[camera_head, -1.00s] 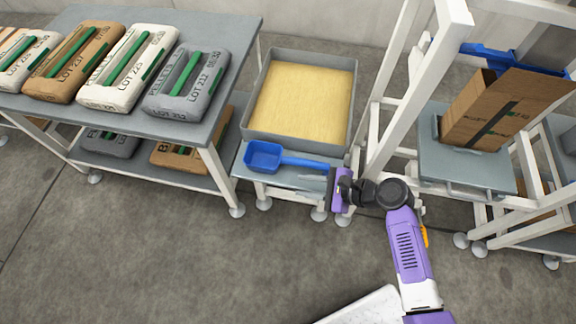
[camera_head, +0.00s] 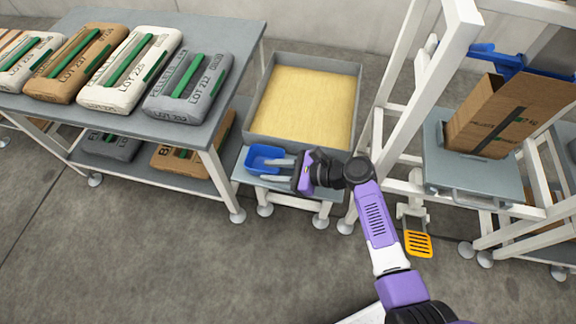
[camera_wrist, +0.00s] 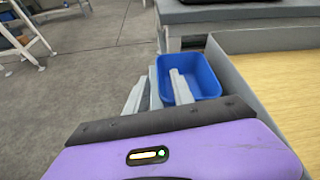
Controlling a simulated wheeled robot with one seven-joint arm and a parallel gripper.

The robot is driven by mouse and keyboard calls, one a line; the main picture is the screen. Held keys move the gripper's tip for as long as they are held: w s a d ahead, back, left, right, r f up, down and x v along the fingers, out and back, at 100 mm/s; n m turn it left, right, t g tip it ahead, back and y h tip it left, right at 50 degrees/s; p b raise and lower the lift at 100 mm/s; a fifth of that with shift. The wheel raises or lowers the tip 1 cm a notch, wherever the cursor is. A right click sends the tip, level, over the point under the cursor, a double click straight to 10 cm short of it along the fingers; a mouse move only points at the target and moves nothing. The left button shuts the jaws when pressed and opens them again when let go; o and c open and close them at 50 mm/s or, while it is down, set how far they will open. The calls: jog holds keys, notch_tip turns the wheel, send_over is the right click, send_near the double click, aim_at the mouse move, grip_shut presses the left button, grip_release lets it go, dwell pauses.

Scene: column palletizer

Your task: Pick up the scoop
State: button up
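The blue scoop (camera_head: 263,157) lies on the small grey stand in front of the tray of yellow material. Its bowl also shows in the wrist view (camera_wrist: 203,76). My gripper (camera_head: 273,170) is low over the stand at the scoop's handle side, its two grey fingers apart and pointing toward the bowl. In the wrist view one finger of my gripper (camera_wrist: 157,78) overlaps the bowl and the other is left of it. The handle is hidden behind my gripper, so I cannot tell whether it lies between the fingers.
The grey tray (camera_head: 360,87) stands just behind the scoop. A table (camera_head: 213,130) with several filled bags is at left. A white frame (camera_head: 410,100) and an open cardboard box (camera_head: 500,118) are at right. The floor in front is clear.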

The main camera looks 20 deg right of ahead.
jog(key=x, duration=0.4)
jog(key=shift+s+f, duration=0.1)
grip_shut()
dwell(1.3)
